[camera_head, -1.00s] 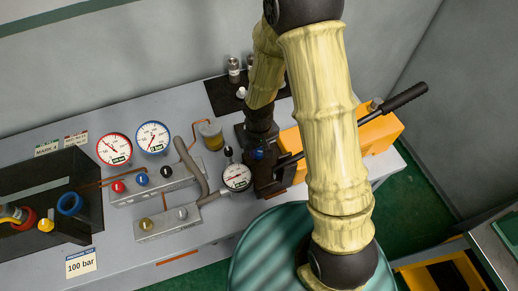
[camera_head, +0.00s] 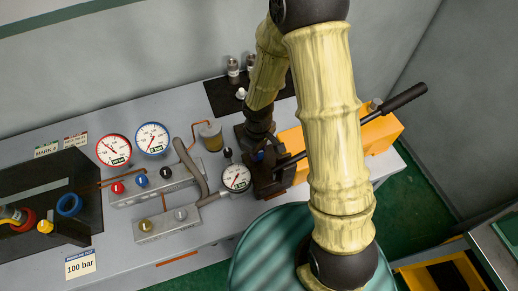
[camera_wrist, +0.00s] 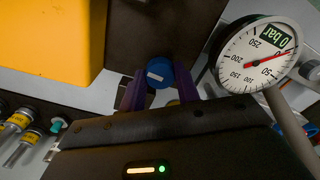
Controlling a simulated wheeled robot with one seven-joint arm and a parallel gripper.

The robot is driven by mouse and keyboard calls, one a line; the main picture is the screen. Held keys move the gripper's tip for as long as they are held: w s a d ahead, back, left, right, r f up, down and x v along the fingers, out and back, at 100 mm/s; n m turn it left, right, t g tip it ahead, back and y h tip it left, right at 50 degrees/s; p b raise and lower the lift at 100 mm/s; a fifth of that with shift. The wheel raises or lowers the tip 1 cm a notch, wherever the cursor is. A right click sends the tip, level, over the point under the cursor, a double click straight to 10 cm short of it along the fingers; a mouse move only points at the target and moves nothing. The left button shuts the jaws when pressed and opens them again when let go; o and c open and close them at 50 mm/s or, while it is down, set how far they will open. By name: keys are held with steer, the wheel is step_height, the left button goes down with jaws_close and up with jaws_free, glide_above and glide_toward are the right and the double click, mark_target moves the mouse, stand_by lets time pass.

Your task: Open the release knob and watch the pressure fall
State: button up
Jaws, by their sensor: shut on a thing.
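The release knob, blue with a pale mark on its end, shows in the wrist view (camera_wrist: 160,72). It sits between the two purple fingers of my gripper (camera_wrist: 160,88), which are shut on it. In the head view my gripper (camera_head: 258,152) is at the dark pump block (camera_head: 272,180), mostly hidden by my arm. The pump's white gauge (camera_wrist: 258,58) is beside the fingers at right; its plate reads 0 bar and its red needle points right and slightly up. The same gauge shows in the head view (camera_head: 237,178), too small to read there.
A yellow tank (camera_head: 380,132) and the black-gripped pump lever (camera_head: 405,97) are right of the block. Red (camera_head: 113,150) and blue (camera_head: 152,139) gauges, a valve manifold (camera_head: 155,183) and a 100 bar card (camera_head: 80,264) are left. A teal drum (camera_head: 265,255) stands in front.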

steer(key=shift+w+a+r, duration=0.1)
steer(key=shift+w+a, duration=0.05)
steer(key=shift+w, duration=0.1)
steer(key=o, duration=1)
steer(key=shift+s, duration=0.1)
step_height(320, 180, up, 17)
steer(key=shift+r, duration=0.15)
